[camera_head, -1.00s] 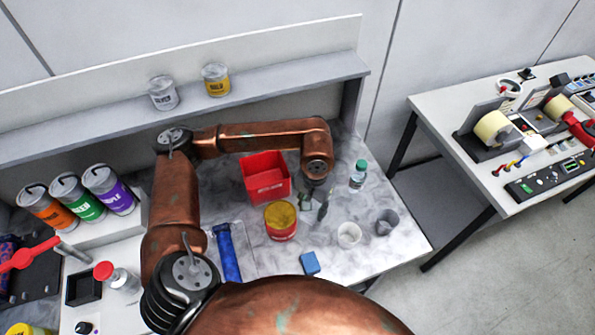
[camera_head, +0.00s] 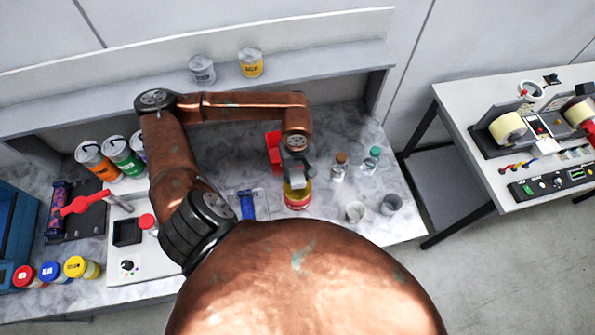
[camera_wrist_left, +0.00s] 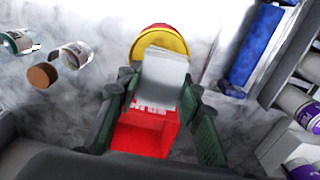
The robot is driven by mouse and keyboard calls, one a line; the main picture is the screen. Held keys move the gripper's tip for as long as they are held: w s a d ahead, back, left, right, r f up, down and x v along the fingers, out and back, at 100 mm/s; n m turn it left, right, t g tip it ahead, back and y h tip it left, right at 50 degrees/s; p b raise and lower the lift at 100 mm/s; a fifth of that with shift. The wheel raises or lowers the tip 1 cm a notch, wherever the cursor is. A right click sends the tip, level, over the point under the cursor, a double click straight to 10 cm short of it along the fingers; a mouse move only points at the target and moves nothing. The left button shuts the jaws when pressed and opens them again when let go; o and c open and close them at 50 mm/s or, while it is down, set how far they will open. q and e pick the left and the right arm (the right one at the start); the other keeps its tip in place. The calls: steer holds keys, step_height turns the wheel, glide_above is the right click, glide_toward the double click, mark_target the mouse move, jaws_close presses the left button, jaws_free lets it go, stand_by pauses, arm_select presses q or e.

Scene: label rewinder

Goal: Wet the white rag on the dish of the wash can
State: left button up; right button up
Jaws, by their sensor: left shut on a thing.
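The wash can (camera_head: 298,201) is red with a yellow dish on top and stands on the marble bench. It also shows in the left wrist view (camera_wrist_left: 160,40), just beyond my fingertips. My left gripper (camera_head: 297,174) is at the can, over the dish, pointing down. It is shut on the white rag (camera_wrist_left: 163,78), which hangs between the fingers and overlaps the near part of the dish in the left wrist view. I cannot tell whether the rag touches the dish. My right gripper is not in view.
A red bin (camera_head: 273,150) stands just behind the can. A brown-capped bottle (camera_head: 340,168) and a green-capped bottle (camera_head: 371,160) stand to the right. A white cup (camera_head: 355,212) and a grey cup (camera_head: 391,204) are front right. A blue roll (camera_head: 247,205) lies left.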

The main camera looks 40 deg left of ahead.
mark_target(297, 183)
arm_select(q)
step_height(297, 183, down, 5)
steer(key=shift+r+b, duration=0.1)
steer(key=shift+b, duration=0.4)
steer(key=shift+f, duration=0.3)
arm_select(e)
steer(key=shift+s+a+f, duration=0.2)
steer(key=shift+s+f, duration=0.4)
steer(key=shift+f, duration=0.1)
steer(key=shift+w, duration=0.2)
arm_select(q)
steer(key=shift+f+b, duration=0.25)
steer(key=shift+b, duration=0.1)
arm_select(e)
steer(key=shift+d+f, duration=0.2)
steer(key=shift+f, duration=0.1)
arm_select(q)
steer(key=shift+f+b, duration=0.8)
steer(key=shift+b, duration=0.15)
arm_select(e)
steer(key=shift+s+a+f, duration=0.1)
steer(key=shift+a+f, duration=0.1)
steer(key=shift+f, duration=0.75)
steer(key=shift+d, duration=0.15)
